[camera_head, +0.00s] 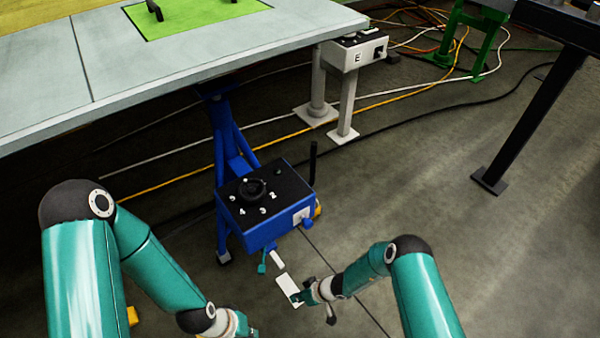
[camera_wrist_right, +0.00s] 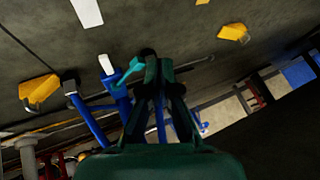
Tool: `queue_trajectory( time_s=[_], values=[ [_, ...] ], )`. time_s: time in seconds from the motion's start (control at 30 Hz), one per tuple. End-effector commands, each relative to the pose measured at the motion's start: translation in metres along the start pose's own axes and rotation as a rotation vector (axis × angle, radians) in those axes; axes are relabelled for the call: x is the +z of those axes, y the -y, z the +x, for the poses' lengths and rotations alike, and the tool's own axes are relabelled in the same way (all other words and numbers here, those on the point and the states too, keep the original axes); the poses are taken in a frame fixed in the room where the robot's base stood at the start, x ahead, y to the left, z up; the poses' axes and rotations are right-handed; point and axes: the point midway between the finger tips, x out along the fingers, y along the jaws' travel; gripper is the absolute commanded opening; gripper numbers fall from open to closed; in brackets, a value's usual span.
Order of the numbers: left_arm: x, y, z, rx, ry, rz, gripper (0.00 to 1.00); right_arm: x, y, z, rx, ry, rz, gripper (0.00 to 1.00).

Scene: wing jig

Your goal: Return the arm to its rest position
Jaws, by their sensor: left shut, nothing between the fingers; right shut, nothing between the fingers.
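My right arm comes in from the lower right in the head view, and its gripper (camera_head: 296,298) is beside a white card-like piece, below the blue control box. In the right wrist view the same gripper's dark fingers (camera_wrist_right: 158,68) are together with nothing seen between them. My left arm reaches down from the left, and its gripper (camera_head: 250,332) is at the bottom edge, partly cut off, shut and empty. The blue control box (camera_head: 262,232) has a black top with a round knob (camera_head: 253,188) and numbers. Neither gripper appears to touch the box.
A white card-like piece (camera_head: 287,289) and a small teal piece (camera_head: 262,266) show below the box. A large grey panel (camera_head: 110,75) spans the upper left. A grey box marked E (camera_head: 358,54) stands behind. Cables cross the floor; a dark table leg (camera_head: 530,120) is at right.

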Motion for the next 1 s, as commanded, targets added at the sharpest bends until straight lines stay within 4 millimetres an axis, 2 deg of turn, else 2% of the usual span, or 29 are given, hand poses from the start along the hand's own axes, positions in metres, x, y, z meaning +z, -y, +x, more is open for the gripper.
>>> queue_trajectory(
  time_s=[0.03,0.13,0.27,0.3,0.37,0.5,0.6,0.7,0.8,0.9,1.0],
  values=[
    [0.0,-0.004,-0.012,0.0,0.001,0.0,0.0,-0.013,-0.001,-0.019,0.009,-0.008,-0.004,0.0],
    [0.001,-0.009,-0.026,0.0,0.001,0.0,0.0,-0.028,0.001,-0.051,0.01,-0.008,-0.041,0.0],
    [0.001,-0.017,-0.048,0.0,0.001,0.0,0.0,-0.039,0.012,-0.103,0.001,0.03,-0.125,0.0],
    [0.001,-0.02,-0.056,0.0,0.001,0.0,0.0,-0.04,0.018,-0.123,-0.004,0.052,-0.144,0.0],
    [0.001,-0.025,-0.069,0.0,0.001,0.0,0.0,-0.037,0.028,-0.156,-0.009,0.098,-0.155,0.0],
    [0.001,-0.035,-0.098,0.0,0.0,0.0,0.0,-0.017,0.057,-0.239,0.011,0.233,-0.112,0.0],
    [0.001,-0.04,-0.11,0.0,0.0,0.0,0.0,0.002,0.073,-0.282,0.054,0.303,-0.041,0.0],
    [0.001,-0.043,-0.118,0.0,0.001,0.0,0.0,0.015,0.087,-0.316,0.108,0.336,0.043,0.0],
    [0.001,-0.044,-0.123,0.0,0.001,0.0,0.0,0.026,0.102,-0.338,0.155,0.337,0.141,0.0],
    [0.001,-0.044,-0.122,0.0,0.001,0.0,0.0,0.035,0.117,-0.35,0.189,0.315,0.258,0.0],
    [0.001,-0.044,-0.121,0.0,0.001,0.0,0.0,0.042,0.132,-0.352,0.203,0.283,0.393,0.0]
  ],
)
